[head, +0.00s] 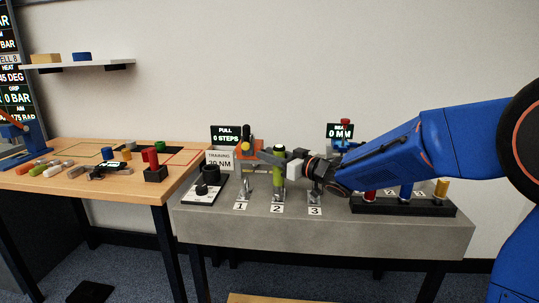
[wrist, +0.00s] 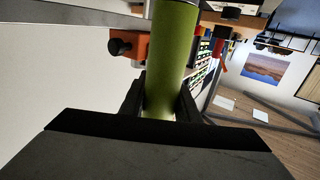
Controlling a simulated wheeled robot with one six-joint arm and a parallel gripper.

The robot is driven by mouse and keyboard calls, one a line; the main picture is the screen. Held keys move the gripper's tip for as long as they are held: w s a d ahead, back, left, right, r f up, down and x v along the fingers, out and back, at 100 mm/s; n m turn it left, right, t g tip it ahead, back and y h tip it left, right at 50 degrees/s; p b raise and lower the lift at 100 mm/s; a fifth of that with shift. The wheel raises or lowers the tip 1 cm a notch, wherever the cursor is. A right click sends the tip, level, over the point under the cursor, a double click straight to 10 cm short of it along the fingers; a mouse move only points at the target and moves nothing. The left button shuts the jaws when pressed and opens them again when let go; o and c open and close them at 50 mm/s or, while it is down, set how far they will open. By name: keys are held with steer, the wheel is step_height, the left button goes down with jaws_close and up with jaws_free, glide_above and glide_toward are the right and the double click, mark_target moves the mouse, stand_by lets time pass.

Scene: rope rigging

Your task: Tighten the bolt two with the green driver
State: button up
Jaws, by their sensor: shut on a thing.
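The green driver (head: 279,153) stands upright over station 2 on the grey bench. My gripper (head: 284,165) reaches in from the right and is shut on its handle. In the wrist view the green driver (wrist: 170,60) sits between the two dark fingers of my gripper (wrist: 160,105). Bolt two (head: 278,197) is under the driver, behind the plate marked 2 (head: 277,209). Its head is hidden, so I cannot tell whether the driver's tip is seated on it.
Bolt stations 1 (head: 241,206) and 3 (head: 315,211) flank it closely. An orange and black stand (head: 247,148) is behind on the left. A dark rack (head: 430,207) with coloured-handled tools is at right. A wooden table (head: 110,180) is at left.

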steer(key=shift+f, duration=0.8)
stand_by(1.9)
